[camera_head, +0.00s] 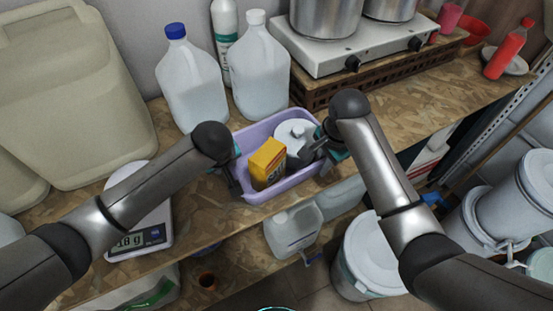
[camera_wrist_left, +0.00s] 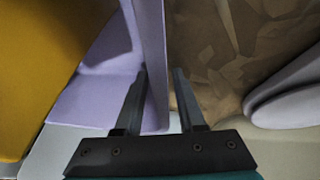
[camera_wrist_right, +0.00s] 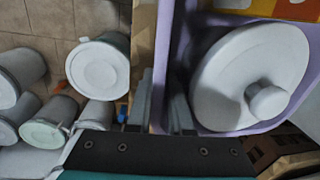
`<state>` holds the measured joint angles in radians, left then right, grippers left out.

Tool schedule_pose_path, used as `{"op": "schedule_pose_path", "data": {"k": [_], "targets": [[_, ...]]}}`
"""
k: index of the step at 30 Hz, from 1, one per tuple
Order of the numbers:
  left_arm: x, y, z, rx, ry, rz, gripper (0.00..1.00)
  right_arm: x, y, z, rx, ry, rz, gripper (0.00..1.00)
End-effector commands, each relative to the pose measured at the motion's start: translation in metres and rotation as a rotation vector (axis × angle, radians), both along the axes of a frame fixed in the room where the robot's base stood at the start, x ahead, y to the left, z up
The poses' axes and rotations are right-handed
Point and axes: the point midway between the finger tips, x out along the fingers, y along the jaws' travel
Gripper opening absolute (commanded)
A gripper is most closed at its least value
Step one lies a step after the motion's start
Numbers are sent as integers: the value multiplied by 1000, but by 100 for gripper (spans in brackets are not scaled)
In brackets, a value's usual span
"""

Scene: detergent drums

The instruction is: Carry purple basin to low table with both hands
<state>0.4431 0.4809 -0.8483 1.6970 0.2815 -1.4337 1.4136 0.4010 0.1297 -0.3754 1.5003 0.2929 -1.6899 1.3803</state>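The purple basin (camera_head: 283,187) sits on the wooden counter. It holds a yellow box (camera_head: 266,164) and a white round lidded pot (camera_head: 294,133). My left gripper (camera_head: 236,176) is at the basin's left end, its fingers on either side of the wall (camera_wrist_left: 153,50), with a gap on the outer side. My right gripper (camera_head: 322,146) is at the right end, its fingers close on both sides of the wall (camera_wrist_right: 163,65); whether they press on it is unclear. I cannot pick out the low table.
Two white jugs (camera_head: 262,68) and a spray can (camera_head: 226,40) stand behind the basin. A scale (camera_head: 150,225) is at left, a steel hotplate (camera_head: 340,48) at back right. White drums (camera_head: 368,255) stand on the floor below the counter's front edge.

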Motion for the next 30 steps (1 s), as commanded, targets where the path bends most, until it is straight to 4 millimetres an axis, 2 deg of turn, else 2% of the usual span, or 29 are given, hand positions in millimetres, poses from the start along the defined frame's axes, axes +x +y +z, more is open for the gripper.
{"op": "schedule_pose_path", "data": {"k": [2, 7, 13, 30], "targets": [[0, 0, 0, 0, 0, 0, 39, 0, 0, 0, -1, 1, 0, 19], [0, 0, 0, 0, 0, 0, 21, 0, 0, 0, -1, 1, 0, 1], [0, 0, 0, -1, 1, 0, 0, 0, 0, 0, -1, 1, 0, 0], [0, 0, 0, 0, 1, 0, 0, 0, 0, 0, 0, 0, 0, 0]]}}
